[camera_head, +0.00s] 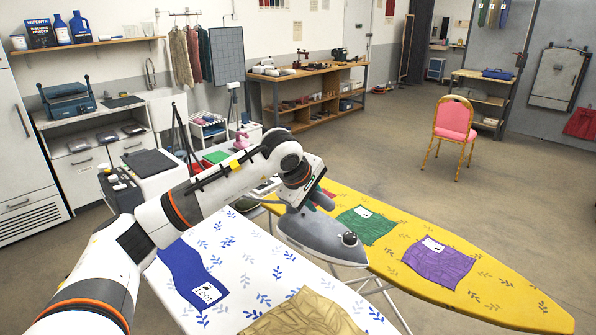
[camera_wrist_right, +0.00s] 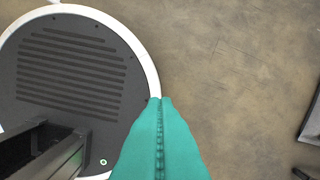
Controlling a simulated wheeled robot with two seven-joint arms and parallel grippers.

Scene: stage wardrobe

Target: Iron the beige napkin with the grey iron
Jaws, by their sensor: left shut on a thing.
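The beige napkin (camera_head: 305,316) lies creased on the white ironing board with blue leaf print (camera_head: 238,262), at the bottom of the head view; its near part is cut off by the frame. The grey iron (camera_head: 322,238) is in my left gripper (camera_head: 318,199), which is shut on its handle. The iron is held beyond the napkin, near the right edge of the white board, and appears raised above it. My right gripper (camera_wrist_right: 160,106) shows only in the right wrist view, its teal fingers together with nothing between them, above the floor.
A blue cloth (camera_head: 190,272) with a tag lies left on the white board. A yellow ironing board (camera_head: 490,290) stands beside it, carrying green (camera_head: 366,226) and purple (camera_head: 440,262) cloths. A pink chair (camera_head: 455,121) stands behind on open floor.

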